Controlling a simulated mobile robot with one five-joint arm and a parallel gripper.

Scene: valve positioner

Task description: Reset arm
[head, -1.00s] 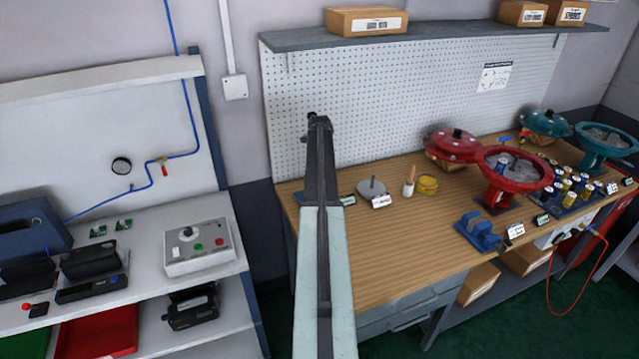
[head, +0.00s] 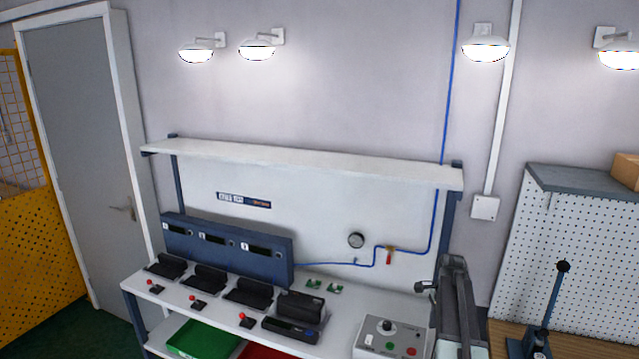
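My arm rises from the bottom edge, right of centre, in the head view, a pale link with dark parts at its top. The end of the arm, with my gripper (head: 428,289) as far as I can make it out, is a small dark part in front of the white bench's right end. The fingers are too small and dark to tell whether they are open or shut. I see nothing held there.
The white bench (head: 345,318) holds a blue display unit (head: 225,250), several black devices and a grey control box (head: 390,340). A wooden workbench with a pegboard (head: 565,245) and an upright black-knobbed lever (head: 553,300) stands right. A grey door (head: 85,150) is left.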

